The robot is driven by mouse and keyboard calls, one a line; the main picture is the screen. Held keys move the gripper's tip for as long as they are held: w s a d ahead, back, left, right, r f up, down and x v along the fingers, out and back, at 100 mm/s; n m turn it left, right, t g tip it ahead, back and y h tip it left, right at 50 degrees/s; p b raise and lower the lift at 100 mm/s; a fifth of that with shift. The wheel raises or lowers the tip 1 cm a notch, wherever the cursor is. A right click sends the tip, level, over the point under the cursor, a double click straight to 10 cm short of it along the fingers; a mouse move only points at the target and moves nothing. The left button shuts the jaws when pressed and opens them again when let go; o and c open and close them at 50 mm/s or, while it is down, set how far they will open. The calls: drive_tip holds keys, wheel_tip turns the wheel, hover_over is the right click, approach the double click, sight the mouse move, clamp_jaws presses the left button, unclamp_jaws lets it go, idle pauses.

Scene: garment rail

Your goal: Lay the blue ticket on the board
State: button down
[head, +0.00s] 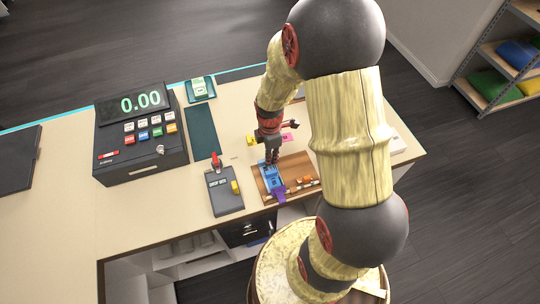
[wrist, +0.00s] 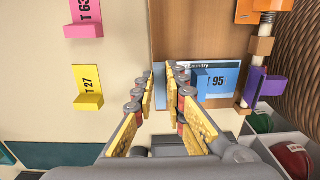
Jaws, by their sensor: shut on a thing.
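The blue ticket, marked T 95 in the wrist view (wrist: 222,82), is at the wooden board (head: 297,165), over a printed blue-and-white card. It also shows in the head view (head: 269,172). My gripper (head: 272,159) is over the board, with its fingers down at the blue ticket.
A purple ticket (head: 279,193) and orange pieces (head: 306,181) are on the board near the blue ticket. A yellow ticket (wrist: 88,88) and a pink ticket (wrist: 84,18) lie on the counter. A dark grey device (head: 224,192) and a cash register (head: 140,140) stand left.

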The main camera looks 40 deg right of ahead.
drive_tip(key=c, duration=1.7)
unclamp_jaws()
drive_tip(key=shift+c, duration=0.2)
drive_tip(key=shift+o, duration=1.2)
drive_tip(key=shift+o, duration=1.2)
drive_tip(key=shift+r, duration=0.1)
drive_tip(key=shift+r+p, duration=1.85)
drive_tip(key=shift+r, duration=0.55)
drive_tip(key=shift+r, duration=0.1)
wheel_tip(320, 180, up, 5)
drive_tip(key=p, duration=0.3)
drive_tip(key=shift+p, duration=0.3)
